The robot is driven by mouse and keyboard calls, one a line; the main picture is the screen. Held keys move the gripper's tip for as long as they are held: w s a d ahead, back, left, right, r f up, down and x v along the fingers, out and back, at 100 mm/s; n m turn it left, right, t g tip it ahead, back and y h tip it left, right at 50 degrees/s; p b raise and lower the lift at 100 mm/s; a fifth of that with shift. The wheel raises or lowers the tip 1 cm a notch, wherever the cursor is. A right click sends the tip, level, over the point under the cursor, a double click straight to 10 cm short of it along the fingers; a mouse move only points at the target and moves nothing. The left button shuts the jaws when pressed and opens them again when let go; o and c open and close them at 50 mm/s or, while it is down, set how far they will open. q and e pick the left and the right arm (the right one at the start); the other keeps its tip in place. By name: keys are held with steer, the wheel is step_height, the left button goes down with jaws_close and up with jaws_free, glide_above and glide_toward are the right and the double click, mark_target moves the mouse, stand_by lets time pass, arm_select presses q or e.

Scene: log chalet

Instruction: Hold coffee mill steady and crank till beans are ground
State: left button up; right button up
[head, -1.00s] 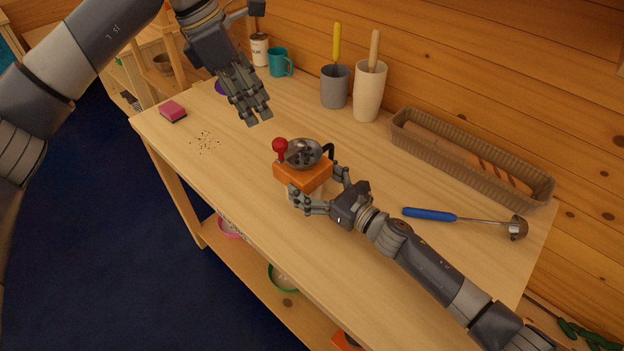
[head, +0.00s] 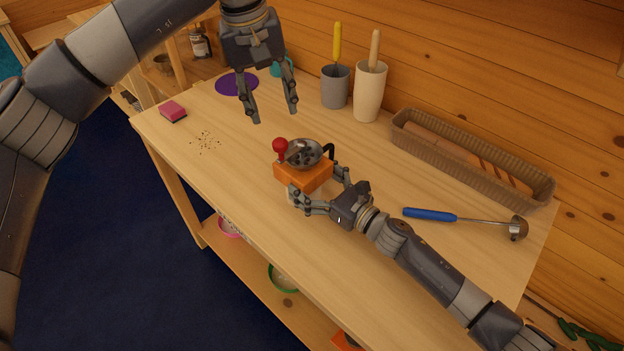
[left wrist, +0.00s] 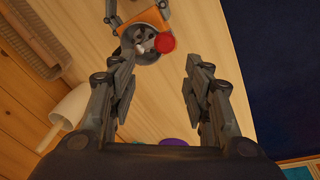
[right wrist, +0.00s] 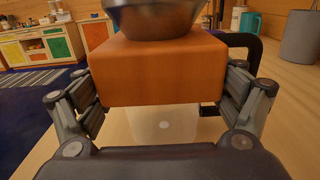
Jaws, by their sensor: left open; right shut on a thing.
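The coffee mill (head: 303,170) stands upright on the table, with an orange body, a metal bowl on top and a black side handle. Its crank has a red knob (head: 280,145) on the left side of the bowl. My right gripper (head: 316,189) is shut on the orange body, fingers on both sides, also seen close in the right wrist view (right wrist: 165,95). My left gripper (head: 271,114) is open and empty, above and behind the mill, pointing down. In the left wrist view the red knob (left wrist: 165,43) lies beyond the open fingers. The bowl's contents are unclear.
A pink sponge (head: 172,110) and scattered crumbs (head: 205,142) lie to the left. A purple disc (head: 237,84), a grey cup (head: 335,88) and a cream vase (head: 369,92) stand behind. A bread basket (head: 470,160) and a blue-handled scoop (head: 430,214) lie right.

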mark_target(279, 140)
arm_select(q)
steer(key=m, duration=0.2)
steer(key=d+m, duration=0.1)
steer(key=m, duration=0.1)
steer(key=shift+r+m+y, duration=0.1)
steer(key=shift+m+y, duration=0.3)
steer(key=shift+f+m, duration=0.2)
steer(key=shift+m, duration=0.1)
steer(key=shift+t, duration=0.3)
steer(key=shift+s+a+f+x, duration=0.1)
steer(key=shift+s+x, duration=0.2)
steer(key=shift+x, duration=1.25)
steer(key=shift+s+a+f+x, duration=0.1)
steer(key=shift+s+x, duration=0.25)
steer(key=shift+x, duration=1.25)
steer(key=shift+s+a+x, duration=0.1)
steer(key=shift+s+x, duration=0.2)
steer(key=shift+x, duration=1.25)
steer(key=c, duration=0.8)
